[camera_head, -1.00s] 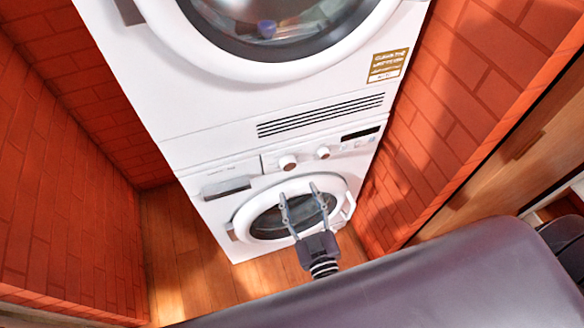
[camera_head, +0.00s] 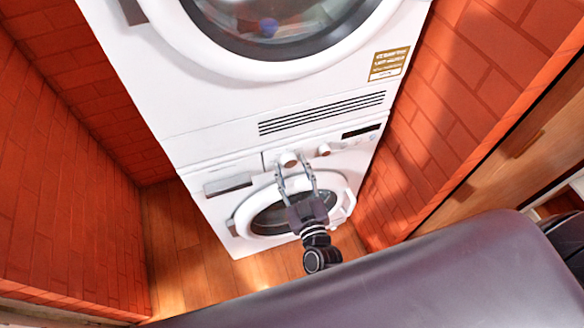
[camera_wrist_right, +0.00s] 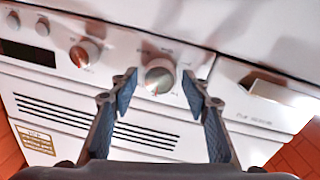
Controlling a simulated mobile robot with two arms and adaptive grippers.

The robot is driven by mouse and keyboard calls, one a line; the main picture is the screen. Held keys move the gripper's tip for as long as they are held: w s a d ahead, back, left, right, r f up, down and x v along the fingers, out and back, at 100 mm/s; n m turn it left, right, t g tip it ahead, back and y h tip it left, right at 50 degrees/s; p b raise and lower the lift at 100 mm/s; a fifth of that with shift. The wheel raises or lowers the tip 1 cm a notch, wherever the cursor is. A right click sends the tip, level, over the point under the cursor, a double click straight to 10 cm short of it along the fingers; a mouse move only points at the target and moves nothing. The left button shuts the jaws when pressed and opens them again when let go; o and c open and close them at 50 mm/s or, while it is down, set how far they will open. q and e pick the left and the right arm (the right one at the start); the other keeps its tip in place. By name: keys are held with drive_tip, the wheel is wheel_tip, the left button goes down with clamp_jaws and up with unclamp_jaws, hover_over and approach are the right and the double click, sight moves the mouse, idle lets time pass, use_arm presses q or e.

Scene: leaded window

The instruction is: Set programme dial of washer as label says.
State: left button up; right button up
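The white washer (camera_head: 230,172) stands below a dryer. Its front panel carries two round knobs: a left knob (camera_head: 288,160) and a right knob (camera_head: 324,150). I cannot read which is the programme dial. My right gripper (camera_head: 294,166) is open in front of the left knob. In the right wrist view, this knob (camera_wrist_right: 159,76) shows between and beyond the open fingers (camera_wrist_right: 160,90), with no contact visible. The other knob (camera_wrist_right: 85,54) is left of them there. Markings around both knobs are blurred. A brown and white label (camera_head: 388,64) is on the dryer; its text is unreadable. My left gripper is out of view.
The dryer (camera_head: 180,90) has a vent grille (camera_head: 322,113) low on its front. The washer's display (camera_head: 361,131) is right of the knobs, its drawer (camera_head: 228,185) left. Brick walls (camera_head: 70,190) stand on both sides. Wooden floor (camera_head: 190,250) shows at the left.

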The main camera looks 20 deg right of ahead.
drive_tip(key=c, duration=0.8)
